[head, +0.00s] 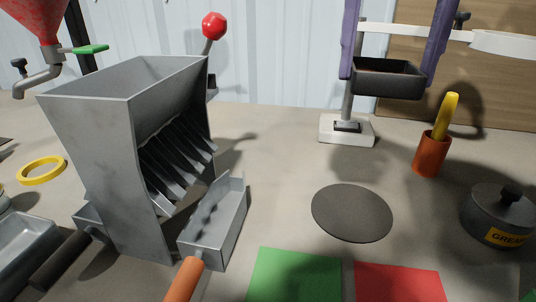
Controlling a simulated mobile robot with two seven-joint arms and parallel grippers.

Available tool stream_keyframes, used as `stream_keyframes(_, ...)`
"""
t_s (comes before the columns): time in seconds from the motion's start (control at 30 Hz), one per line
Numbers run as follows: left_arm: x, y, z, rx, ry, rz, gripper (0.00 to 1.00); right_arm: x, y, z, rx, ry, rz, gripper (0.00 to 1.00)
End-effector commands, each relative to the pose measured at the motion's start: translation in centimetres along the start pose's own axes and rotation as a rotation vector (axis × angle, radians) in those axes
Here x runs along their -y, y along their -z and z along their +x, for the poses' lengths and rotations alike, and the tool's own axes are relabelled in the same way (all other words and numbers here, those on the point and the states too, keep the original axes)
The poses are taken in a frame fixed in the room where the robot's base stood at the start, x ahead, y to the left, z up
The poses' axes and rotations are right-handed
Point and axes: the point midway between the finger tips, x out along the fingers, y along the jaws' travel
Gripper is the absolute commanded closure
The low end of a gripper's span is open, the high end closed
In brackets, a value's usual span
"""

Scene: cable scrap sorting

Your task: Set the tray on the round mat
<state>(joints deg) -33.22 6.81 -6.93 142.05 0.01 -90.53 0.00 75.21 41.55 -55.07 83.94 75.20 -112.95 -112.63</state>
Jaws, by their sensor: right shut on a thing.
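The tray (386,85) is a small, dark, open-topped rectangular box in the upper right of the head view. My right gripper (390,72) has a purple finger on each side of it and is shut on it. The tray looks roughly level and is held up in the air. The round mat (352,212) is a flat dark grey disc on the table, lower in the picture and a little left of the tray. The mat is bare and the tray is apart from it. My left gripper is not in view.
A stand with a white base (347,131) is behind the tray. An orange cup (431,154) with a yellow item and a grease tin (499,215) are right of the mat. A grey chute box (100,160) and scoop (222,228) are left. Green (295,277) and red (400,283) squares lie in front.

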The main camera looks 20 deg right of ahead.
Motion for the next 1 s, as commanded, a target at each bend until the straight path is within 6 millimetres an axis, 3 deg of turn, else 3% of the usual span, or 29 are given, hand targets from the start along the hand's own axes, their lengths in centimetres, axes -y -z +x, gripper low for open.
stream_keyframes(0.2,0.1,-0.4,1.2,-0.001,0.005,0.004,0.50,0.1,0.1,6.6,-0.005,0.005,0.000,0.71)
stream_keyframes(0.4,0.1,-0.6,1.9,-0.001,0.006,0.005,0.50,0.1,0.1,11.9,-0.003,0.003,-0.001,0.71)
stream_keyframes(0.9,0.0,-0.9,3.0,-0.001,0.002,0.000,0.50,0.1,0.1,18.4,-0.002,0.002,-0.001,0.71)
stream_keyframes(1.0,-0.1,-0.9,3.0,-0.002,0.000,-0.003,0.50,0.0,0.1,18.7,0.000,0.001,-0.001,0.71)
